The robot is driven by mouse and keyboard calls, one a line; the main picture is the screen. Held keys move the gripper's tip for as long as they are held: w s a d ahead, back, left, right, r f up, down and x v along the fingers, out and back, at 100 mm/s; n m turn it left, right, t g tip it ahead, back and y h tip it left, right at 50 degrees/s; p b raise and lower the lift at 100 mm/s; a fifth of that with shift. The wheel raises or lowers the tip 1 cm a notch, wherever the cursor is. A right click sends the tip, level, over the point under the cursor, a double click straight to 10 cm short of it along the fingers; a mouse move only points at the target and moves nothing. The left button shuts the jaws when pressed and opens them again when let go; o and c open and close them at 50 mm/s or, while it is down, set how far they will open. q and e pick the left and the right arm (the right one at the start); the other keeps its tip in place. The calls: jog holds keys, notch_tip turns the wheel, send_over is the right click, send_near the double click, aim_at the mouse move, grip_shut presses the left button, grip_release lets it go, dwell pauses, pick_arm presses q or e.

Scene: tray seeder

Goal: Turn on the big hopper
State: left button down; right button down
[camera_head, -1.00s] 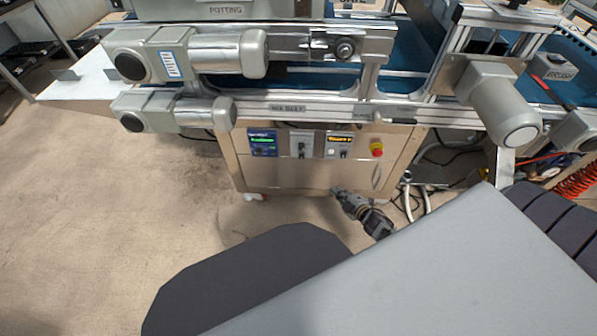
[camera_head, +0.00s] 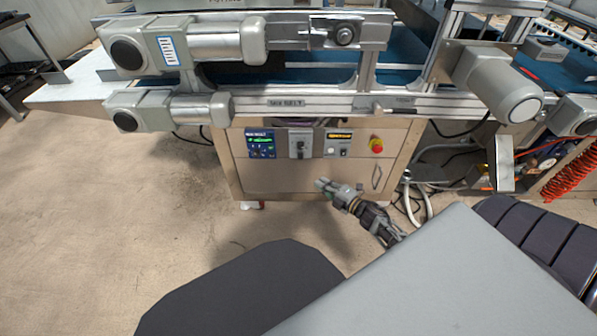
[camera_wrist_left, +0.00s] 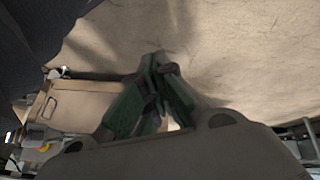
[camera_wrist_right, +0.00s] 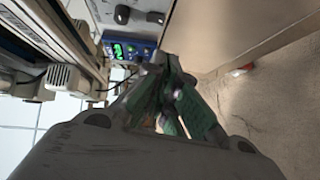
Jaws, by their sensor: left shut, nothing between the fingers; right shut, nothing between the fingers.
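The steel cabinet (camera_head: 310,178) has controls on its front. They are a blue panel with a green display (camera_head: 262,143), a black rotary knob on a grey plate (camera_head: 300,145), a small panel with a yellow label (camera_head: 339,142) and a red button (camera_head: 376,144). The yellow label is too small to read, and I cannot identify the big hopper. My right gripper (camera_head: 323,184) is shut and empty, below the controls. The right wrist view shows its closed fingers (camera_wrist_right: 166,68) and the blue panel (camera_wrist_right: 125,50). My left gripper (camera_wrist_left: 157,62) is shut and empty, seen only in the left wrist view.
The conveyor frame with its grey motors (camera_head: 200,108) overhangs the cabinet. A cylindrical motor (camera_head: 500,88) projects at the right. A red coiled hose (camera_head: 566,170) and cables are at the right. The floor (camera_head: 120,220) at the left is open.

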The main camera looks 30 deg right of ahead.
aim_at(301, 156)
pick_arm(q)
jog(key=shift+s+a+r, duration=0.15)
jog(key=shift+a+r, duration=0.1)
jog(key=shift+r, duration=0.05)
pick_arm(e)
jog(key=shift+a+r+n, duration=0.25)
jog(key=shift+a+n, duration=0.05)
jog(key=shift+a, duration=0.05)
pick_arm(q)
jog(key=shift+f, duration=0.1)
pick_arm(e)
jog(key=shift+w, duration=0.2)
